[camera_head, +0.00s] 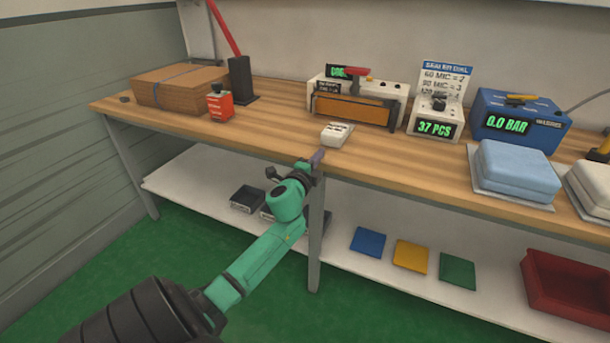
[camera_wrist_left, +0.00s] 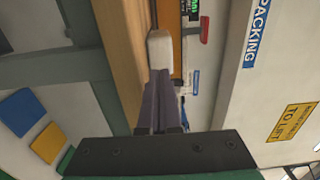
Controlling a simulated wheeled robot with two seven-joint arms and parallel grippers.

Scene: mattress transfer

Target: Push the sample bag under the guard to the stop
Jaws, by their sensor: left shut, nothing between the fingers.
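The orange guard (camera_head: 350,110) runs across the sealer's front, behind the bag. My left gripper (camera_head: 317,156) is shut and empty at the bench's front edge, just on the near left side of the bag. In the left wrist view, the shut fingers (camera_wrist_left: 163,100) point at the bag (camera_wrist_left: 160,48); I cannot tell whether they touch it. The stop cannot be made out. My right gripper is not in view.
A dial box reading 37 PCS (camera_head: 433,122) and a blue 0.0 BAR unit (camera_head: 520,118) stand right of the sealer. A red box (camera_head: 220,106) and a cardboard stack (camera_head: 180,88) are at left. The bench left of the bag is clear.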

